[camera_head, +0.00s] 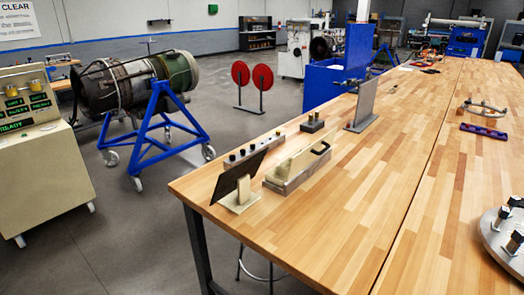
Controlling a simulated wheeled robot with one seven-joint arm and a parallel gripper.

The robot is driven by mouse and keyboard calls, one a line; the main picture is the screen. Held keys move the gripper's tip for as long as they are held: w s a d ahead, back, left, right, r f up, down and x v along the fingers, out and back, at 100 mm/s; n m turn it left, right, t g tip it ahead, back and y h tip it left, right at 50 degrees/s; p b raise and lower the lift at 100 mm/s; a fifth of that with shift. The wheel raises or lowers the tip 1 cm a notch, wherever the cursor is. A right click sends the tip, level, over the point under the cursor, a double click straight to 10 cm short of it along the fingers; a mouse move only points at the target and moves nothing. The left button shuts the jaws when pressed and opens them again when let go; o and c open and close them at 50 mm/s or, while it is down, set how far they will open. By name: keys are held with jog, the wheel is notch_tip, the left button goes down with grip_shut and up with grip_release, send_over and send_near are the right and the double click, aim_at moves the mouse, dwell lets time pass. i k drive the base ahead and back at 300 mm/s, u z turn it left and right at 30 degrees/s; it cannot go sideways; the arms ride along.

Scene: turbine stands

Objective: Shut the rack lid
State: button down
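A long low rack (292,178) with metal-grey sides sits near the left corner of the wooden workbench. A pale beige panel, which looks like its lid (296,163), stands raised at an angle over it. A black handle (321,148) shows at the rack's right end. Whether the handle belongs to the lid or to the body, I cannot tell. The lid looks open, though its hinge side is too small to make out. My gripper is not in view.
A dark tilted panel on a stand (240,180) is close in front of the rack. A knobbed strip (254,149) lies behind it, with a small block (312,126) and an upright grey plate (363,105) beyond. The bench (370,200) right of the rack is clear.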

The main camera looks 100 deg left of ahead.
aim_at(303, 158)
jog(key=u, duration=3.1)
jog(key=i, duration=1)
jog(key=k, duration=1.3)
jog(key=u, duration=0.7)
jog(key=i, duration=1.1)
jog(key=z, duration=0.5)
jog(key=i, duration=0.55)
jog(key=z, duration=0.6)
